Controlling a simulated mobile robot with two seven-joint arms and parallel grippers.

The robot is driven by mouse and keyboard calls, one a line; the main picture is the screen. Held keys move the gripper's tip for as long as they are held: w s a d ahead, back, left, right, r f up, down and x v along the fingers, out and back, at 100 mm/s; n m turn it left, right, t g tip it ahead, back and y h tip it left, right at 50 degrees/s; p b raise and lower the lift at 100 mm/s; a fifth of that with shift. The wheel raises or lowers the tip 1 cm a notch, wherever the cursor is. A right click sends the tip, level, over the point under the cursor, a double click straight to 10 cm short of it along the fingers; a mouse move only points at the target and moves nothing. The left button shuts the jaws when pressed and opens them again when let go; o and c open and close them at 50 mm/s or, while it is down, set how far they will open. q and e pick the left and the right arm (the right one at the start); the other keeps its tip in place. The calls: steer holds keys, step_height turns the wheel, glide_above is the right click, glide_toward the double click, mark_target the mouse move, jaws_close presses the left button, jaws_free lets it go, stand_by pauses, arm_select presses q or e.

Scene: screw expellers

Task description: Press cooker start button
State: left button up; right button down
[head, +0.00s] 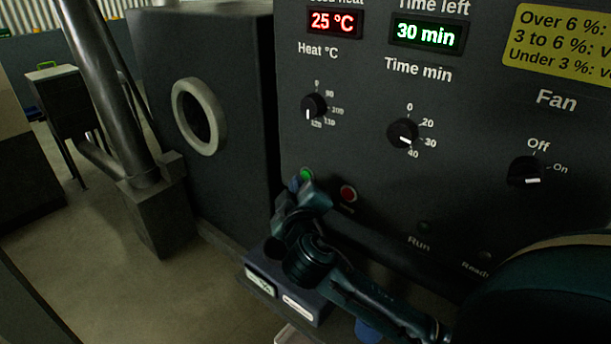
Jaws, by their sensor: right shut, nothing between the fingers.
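The cooker's dark control panel (365,130) fills the right of the head view. The green start button (307,174) is low on its left side, partly hidden by my right gripper. My right gripper (296,184) is shut and empty, its fingertips right at the green button. I cannot tell whether they touch it. A red button (348,193) is just to the right. The display (334,22) reads 25 °C and the time display (427,34) reads 30 min. The Run lamp (425,228) looks dark. My left gripper is not in view.
The panel also carries a heat knob (314,106), a time knob (402,133) and a fan switch (523,171) pointing to On. A small box with displays (284,289) sits below my right wrist. Metal pipes (108,90) stand at left. Open floor (130,290) lies at lower left.

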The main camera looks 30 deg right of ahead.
steer(key=shift+d, duration=0.1)
stand_by(0.6)
steer(key=shift+w+d, duration=0.15)
steer(key=shift+d, duration=0.15)
steer(key=shift+w+d, duration=0.15)
steer(key=shift+d, duration=0.3)
stand_by(0.8)
steer(key=shift+a, duration=0.1)
steer(key=shift+s+a, duration=0.3)
steer(key=shift+a, duration=0.4)
steer(key=a, duration=0.1)
steer(key=s+a, duration=0.1)
steer(key=a, duration=0.2)
steer(key=shift+s+a, duration=0.3)
steer(key=shift+a, duration=0.1)
stand_by(0.7)
